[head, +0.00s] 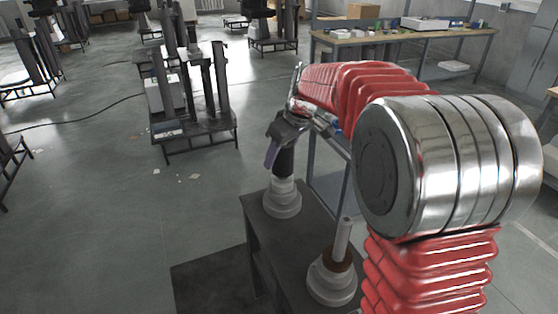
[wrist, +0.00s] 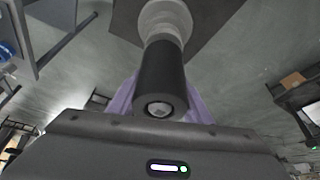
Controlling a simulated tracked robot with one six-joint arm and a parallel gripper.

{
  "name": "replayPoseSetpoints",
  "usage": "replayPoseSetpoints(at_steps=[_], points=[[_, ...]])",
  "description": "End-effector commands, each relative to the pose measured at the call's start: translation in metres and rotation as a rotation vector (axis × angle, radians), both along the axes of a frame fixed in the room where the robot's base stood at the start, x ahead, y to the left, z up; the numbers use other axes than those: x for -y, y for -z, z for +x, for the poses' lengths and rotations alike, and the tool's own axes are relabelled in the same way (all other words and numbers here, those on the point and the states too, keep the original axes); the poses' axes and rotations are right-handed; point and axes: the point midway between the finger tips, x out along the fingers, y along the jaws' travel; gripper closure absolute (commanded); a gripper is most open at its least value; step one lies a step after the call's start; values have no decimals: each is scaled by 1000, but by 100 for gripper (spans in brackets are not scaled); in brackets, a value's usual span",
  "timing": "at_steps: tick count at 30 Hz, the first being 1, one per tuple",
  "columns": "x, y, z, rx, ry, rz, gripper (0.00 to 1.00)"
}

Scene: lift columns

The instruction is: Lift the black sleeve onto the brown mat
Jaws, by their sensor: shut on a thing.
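The black sleeve (head: 284,164) stands upright over the far stepped white base (head: 282,199) on a dark table. It also shows in the wrist view (wrist: 162,72), where the tip of a pale post shows inside its end, so the sleeve is around that post. My gripper (head: 274,152) is shut on the sleeve from above, with purple fingers on both sides of it (wrist: 160,98). A brown ring-shaped piece (head: 337,261), which may be the brown mat, lies around the pale post of the near stepped base (head: 331,281). No other brown mat is visible.
The dark table (head: 265,232) carries both stepped bases. The bare near post (head: 343,236) stands up beside my red arm. A dark floor patch lies left of the table. Stands with columns (head: 190,105) and a cluttered workbench (head: 405,38) are farther back.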

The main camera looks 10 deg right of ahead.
Motion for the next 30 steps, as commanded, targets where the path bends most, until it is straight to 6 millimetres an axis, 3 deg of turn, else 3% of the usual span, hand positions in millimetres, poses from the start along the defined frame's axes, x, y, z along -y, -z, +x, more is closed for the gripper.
replayPoseSetpoints(at_steps=[18,24,30], points=[[0,-131,1,7,0,-2,82],[0,-154,1,6,0,-1,82],[0,-161,0,4,-1,-1,82]])
